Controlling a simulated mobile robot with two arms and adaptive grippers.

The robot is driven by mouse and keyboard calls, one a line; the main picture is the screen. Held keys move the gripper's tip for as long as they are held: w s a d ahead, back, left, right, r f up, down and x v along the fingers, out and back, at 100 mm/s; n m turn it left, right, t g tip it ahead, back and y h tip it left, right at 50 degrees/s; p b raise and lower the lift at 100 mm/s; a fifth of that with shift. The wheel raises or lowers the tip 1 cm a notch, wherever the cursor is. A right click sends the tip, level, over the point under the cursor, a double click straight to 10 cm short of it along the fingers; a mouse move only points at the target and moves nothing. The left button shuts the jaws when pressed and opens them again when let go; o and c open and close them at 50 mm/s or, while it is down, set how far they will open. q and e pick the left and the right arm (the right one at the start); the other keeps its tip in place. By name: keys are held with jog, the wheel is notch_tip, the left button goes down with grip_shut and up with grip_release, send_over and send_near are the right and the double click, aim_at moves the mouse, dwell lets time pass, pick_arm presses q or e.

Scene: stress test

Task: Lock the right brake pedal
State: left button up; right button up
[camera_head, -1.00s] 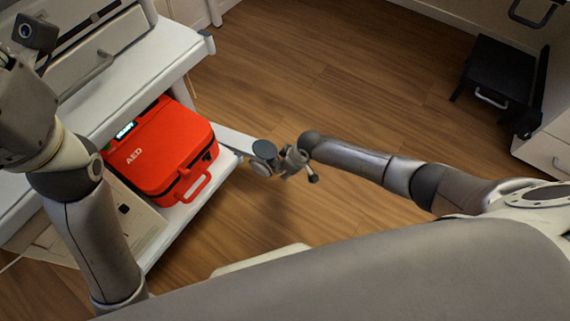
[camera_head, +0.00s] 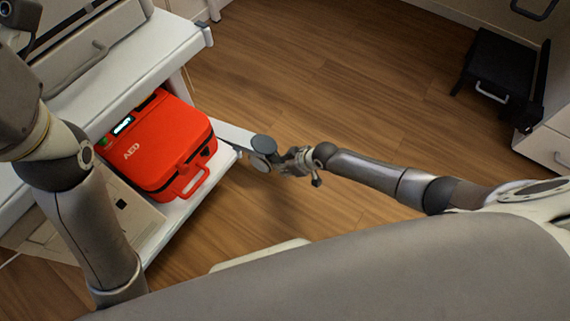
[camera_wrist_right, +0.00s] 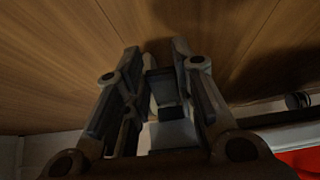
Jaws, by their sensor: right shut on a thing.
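The white cart's leg (camera_head: 232,136) sticks out to the right, with a round dark cap (camera_head: 263,144) and a caster at its end. My right gripper (camera_head: 284,163) is low beside this caster, at its right. In the right wrist view the two fingers of the right gripper (camera_wrist_right: 156,52) stand either side of a small grey piece, seemingly the brake pedal (camera_wrist_right: 160,85), and are shut on it. The view is dark, and the pedal's tilt cannot be told. My left arm comes in at the left; its gripper is out of view.
A red AED case (camera_head: 160,150) sits on the cart's lower shelf (camera_head: 172,230), left of the caster. A black step stool (camera_head: 495,75) stands at the far right near a white cabinet (camera_head: 545,150). The wooden floor between is clear.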

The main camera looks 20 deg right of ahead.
jog(key=o, duration=0.9)
jog(key=shift+o, duration=0.6)
jog(key=shift+r, duration=0.1)
jog(key=v, duration=1.1)
jog(key=shift+r, duration=0.4)
jog(key=shift+s+d, duration=0.1)
jog(key=shift+s, duration=0.05)
